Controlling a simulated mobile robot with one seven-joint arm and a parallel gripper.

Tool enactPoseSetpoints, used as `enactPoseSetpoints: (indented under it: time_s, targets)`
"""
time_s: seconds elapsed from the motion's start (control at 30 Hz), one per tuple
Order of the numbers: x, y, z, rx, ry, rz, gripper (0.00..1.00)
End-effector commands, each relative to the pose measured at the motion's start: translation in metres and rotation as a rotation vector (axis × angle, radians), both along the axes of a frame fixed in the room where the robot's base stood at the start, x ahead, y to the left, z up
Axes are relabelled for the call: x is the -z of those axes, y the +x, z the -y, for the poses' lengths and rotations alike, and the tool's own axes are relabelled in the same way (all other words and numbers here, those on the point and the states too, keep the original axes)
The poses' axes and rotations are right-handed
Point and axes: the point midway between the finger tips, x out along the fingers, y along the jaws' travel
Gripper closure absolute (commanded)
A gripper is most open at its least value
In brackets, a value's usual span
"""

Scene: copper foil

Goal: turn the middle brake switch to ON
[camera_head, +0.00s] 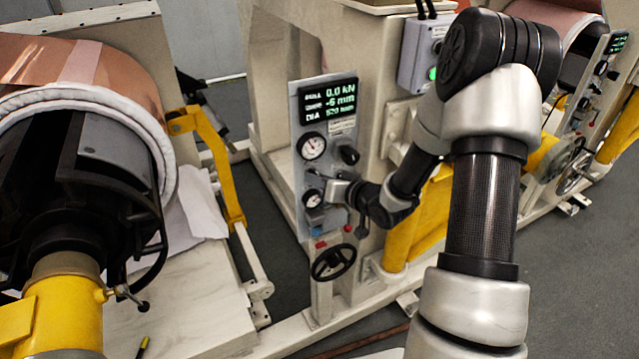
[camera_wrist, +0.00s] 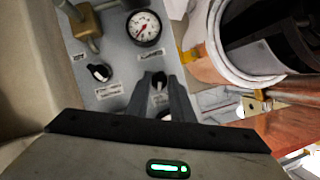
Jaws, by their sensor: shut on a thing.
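The grey control panel (camera_head: 316,224) stands upright on the middle machine stand. My gripper (camera_head: 333,190) reaches its lower half from the right in the head view. In the wrist view my two gripper fingers (camera_wrist: 160,83) lie on either side of a black switch knob (camera_wrist: 159,80) and are shut on it. A pale label shows near this knob, but its words and the ON mark are too small to read. In the head view my gripper hides the held knob. Another black switch (camera_wrist: 99,72) sits to its left in the wrist view, apart from my fingers.
The panel has a lit display (camera_head: 328,102), an upper gauge (camera_head: 312,147), a lower gauge (camera_head: 312,198) and a black knob (camera_head: 349,155). A black handwheel (camera_head: 333,262) sits below. A copper roll (camera_head: 75,75) is at left. A box with a green light (camera_head: 420,57) is above right.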

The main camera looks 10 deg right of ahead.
Motion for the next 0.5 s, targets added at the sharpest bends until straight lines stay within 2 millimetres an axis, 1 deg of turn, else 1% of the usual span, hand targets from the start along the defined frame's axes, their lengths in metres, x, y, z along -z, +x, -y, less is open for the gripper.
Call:
enactPoseSetpoints:
  time_s: [0.03,0.5]
  targets:
    - [0.0036,0.0001,-0.0010,-0.002,-0.031,0.011,1.00]
    - [0.0083,-0.0008,-0.0051,-0.002,-0.443,0.126,1.00]
